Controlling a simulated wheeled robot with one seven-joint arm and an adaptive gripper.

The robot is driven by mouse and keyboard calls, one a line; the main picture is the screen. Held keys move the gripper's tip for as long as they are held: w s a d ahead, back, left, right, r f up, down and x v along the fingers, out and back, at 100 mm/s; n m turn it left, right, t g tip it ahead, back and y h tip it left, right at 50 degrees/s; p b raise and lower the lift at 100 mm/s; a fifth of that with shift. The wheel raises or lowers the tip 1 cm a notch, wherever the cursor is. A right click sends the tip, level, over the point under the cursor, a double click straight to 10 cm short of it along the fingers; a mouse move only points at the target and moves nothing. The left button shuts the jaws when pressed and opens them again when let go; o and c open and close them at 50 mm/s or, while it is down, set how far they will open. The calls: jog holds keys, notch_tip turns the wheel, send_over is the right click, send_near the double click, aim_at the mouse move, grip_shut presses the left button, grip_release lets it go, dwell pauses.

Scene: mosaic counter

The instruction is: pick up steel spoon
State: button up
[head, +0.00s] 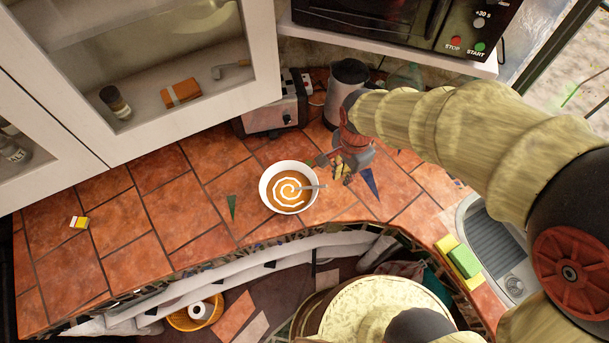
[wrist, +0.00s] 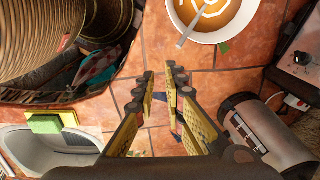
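A steel spoon (head: 313,187) rests in a white bowl (head: 265,190) of orange soup with a white swirl, its handle leaning over the rim on the right. In the wrist view the spoon (wrist: 193,30) and the bowl (wrist: 208,38) are at the top, and part of the bowl is cut off. The spoon's lower end is hidden in the soup. My gripper (head: 327,165) is just right of the bowl, above the counter. In the wrist view my gripper (wrist: 160,76) has a gap between its yellow-padded fingers, with nothing held and the spoon beyond the fingertips.
A toaster (head: 274,116) and a steel canister (head: 348,75) stand behind the bowl. A sponge (head: 464,261) lies by the sink (head: 500,245) at the right. The tiled counter (head: 150,215) is mostly clear left of the bowl. A cabinet and a microwave hang above.

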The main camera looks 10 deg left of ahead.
aim_at(304, 188)
jog(key=a+m+p, duration=0.1)
jog(key=m, duration=0.1)
jog(key=w+a+f+m+p, duration=0.1)
jog(key=m+p, duration=0.1)
jog(key=a+m+p, duration=0.1)
jog(key=a+m, duration=0.1)
jog(key=shift+w+a+f+m, duration=0.1)
jog(key=shift+w+f+m, duration=0.15)
jog(key=shift+f+m, duration=0.1)
jog(key=shift+w+a+f+m+p, duration=0.15)
jog(key=shift+a+f+m+p, duration=0.3)
jog(key=shift+m, duration=0.2)
jog(key=shift+f, duration=0.55)
notch_tip(304, 188, down, 7)
jog(key=shift+r+p, duration=0.1)
jog(key=shift+p, duration=0.2)
grip_shut()
